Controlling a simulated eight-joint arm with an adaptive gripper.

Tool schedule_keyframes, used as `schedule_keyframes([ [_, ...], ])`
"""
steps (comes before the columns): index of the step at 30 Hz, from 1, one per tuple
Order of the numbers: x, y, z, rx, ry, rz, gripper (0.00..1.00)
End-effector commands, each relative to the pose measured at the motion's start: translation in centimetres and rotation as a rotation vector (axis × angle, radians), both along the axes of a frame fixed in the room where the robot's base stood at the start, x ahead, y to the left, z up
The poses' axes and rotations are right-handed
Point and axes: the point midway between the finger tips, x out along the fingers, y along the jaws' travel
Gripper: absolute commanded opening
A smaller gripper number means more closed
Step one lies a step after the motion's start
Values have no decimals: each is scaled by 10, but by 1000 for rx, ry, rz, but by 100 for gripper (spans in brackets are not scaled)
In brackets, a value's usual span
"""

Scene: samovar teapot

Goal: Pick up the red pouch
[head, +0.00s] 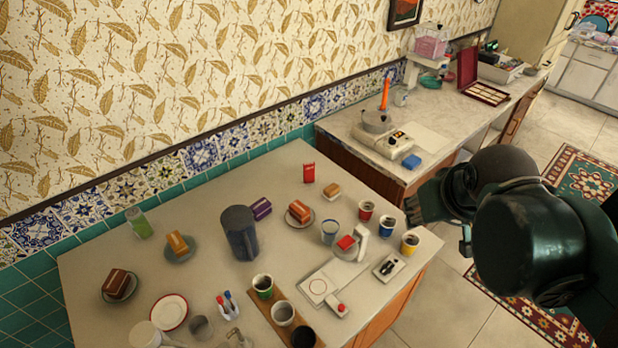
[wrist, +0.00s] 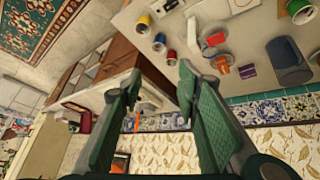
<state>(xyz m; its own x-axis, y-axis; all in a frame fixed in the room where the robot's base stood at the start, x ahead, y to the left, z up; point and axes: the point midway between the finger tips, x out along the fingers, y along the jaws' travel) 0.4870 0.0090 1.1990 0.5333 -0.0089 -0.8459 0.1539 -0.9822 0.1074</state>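The red pouch (head: 309,172) stands upright near the back edge of the light table, close to the tiled wall. I cannot make it out in the wrist view, where a finger may cover it. My gripper (head: 428,207) is to the right of the pouch, above and beyond the table's right edge, well apart from it. In the wrist view my gripper (wrist: 158,85) has its two green fingers spread apart with nothing between them.
Left of the pouch are a cake plate (head: 299,219), a purple box (head: 261,208) and a dark pitcher (head: 240,232). A small cake (head: 332,190) is just right of it. Colored cups (head: 366,210) line the table's right side. A counter (head: 440,125) stands behind right.

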Motion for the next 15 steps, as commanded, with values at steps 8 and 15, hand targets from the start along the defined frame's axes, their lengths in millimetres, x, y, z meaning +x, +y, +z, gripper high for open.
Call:
schedule_keyframes([
  [8,45,11,15,-87,48,123,33],
  [15,84,22,23,-159,88,230,33],
])
